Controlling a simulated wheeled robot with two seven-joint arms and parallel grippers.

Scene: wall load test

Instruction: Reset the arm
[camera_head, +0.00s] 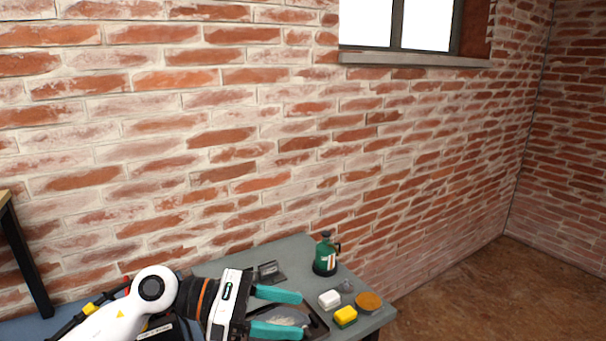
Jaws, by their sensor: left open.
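My left arm comes in from the lower left, over a grey-green table (268,250). My left gripper (300,312) has teal fingers, spread apart and pointing right. It is open, and nothing is held between the fingers. Beneath and between them a greyish, shiny item (284,317) lies in a dark tray, partly hidden by the gripper. My right gripper is not in view.
A green bottle (325,257) stands at the table's back right. A white block (329,299), a yellow sponge-like block (345,316) and an orange round item (368,301) lie near the right edge. A brick wall (250,130) rises behind.

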